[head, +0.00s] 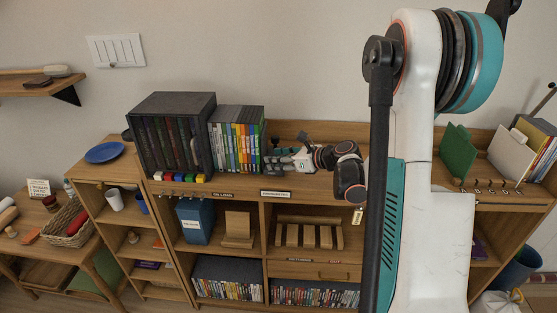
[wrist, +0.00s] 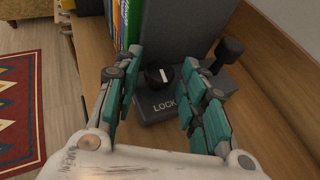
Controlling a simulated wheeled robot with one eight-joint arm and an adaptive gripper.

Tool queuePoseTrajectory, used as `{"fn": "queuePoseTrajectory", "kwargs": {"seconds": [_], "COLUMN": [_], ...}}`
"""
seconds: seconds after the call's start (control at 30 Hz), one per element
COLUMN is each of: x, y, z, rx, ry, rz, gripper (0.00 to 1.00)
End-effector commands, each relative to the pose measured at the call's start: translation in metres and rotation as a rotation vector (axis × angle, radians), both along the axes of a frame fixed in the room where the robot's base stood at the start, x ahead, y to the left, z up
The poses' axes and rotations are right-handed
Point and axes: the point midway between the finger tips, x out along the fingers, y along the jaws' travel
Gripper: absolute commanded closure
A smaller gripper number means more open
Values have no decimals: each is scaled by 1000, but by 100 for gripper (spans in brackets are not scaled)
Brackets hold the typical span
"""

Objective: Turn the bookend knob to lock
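The bookend knob (wrist: 158,76) is a round black knob with a white pointer line, on the grey base of the bookend (wrist: 172,32). The word LOCK (wrist: 164,106) is printed on the base below the knob in the wrist view. The pointer line runs roughly up and down the picture; which end is its tip I cannot tell. My gripper (wrist: 163,62) is open, with one teal finger on each side of the knob, apart from it. In the head view my gripper (head: 278,158) is beside the DVD row on the shelf top, and the knob is hidden there.
Upright DVD cases (head: 238,145) stand left of my gripper, beside a dark case box (head: 172,102). The shelf's back board (wrist: 285,45) rises at the right.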

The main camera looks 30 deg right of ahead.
Motion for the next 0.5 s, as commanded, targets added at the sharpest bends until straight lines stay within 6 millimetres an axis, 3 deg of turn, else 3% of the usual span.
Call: {"fn": "queuePoseTrajectory", "kwargs": {"seconds": [0.03,0.1,0.5], "x": [0,0,2], "y": [0,0,-3], "z": [0,0,-1], "rx": [0,0,1], "ry": [0,0,2], "rz": [0,0,109], "gripper": [81,96,96]}}
